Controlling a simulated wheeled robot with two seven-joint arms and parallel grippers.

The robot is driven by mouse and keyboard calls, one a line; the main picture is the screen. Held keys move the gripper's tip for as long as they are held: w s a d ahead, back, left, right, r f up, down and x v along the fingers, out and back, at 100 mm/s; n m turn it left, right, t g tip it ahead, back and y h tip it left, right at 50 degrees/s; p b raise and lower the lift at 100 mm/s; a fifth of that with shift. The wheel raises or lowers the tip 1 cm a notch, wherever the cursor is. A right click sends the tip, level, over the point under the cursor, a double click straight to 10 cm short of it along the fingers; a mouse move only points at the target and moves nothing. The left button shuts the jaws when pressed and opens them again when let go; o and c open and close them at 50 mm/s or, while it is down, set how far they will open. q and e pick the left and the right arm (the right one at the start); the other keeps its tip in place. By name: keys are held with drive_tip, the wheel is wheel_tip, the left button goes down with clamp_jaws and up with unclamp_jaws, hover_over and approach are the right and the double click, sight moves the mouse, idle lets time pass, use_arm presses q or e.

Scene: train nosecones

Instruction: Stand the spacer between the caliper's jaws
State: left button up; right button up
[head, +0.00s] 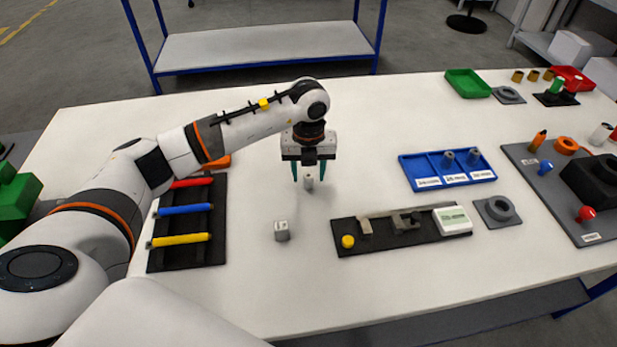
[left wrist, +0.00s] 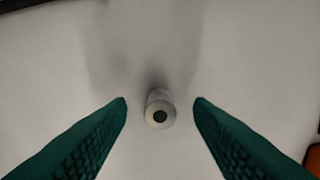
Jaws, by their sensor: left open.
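A small pale grey spacer (head: 309,184) stands upright on the white table; in the left wrist view the spacer (left wrist: 158,112) shows a dark hole in its top. My left gripper (head: 309,174) is open above it, pointing down, with its green fingers on either side. In the left wrist view a gap shows between the spacer and each finger. The caliper (head: 404,221) lies on a black base to the front right, with grey jaws, a yellow knob (head: 348,241) and a white display (head: 452,220). The space between its jaws is too small to judge. My right gripper is not in view.
A small grey block (head: 281,231) stands left of the caliper. A blue tray (head: 411,172) holds two grey cylinders. A rack (head: 187,258) with red, blue and yellow bars lies left. A grey ring piece (head: 497,212) lies right of the caliper. The table between spacer and caliper is clear.

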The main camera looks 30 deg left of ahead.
use_arm(q)
drive_tip(key=shift+f, duration=1.2)
clamp_jaws()
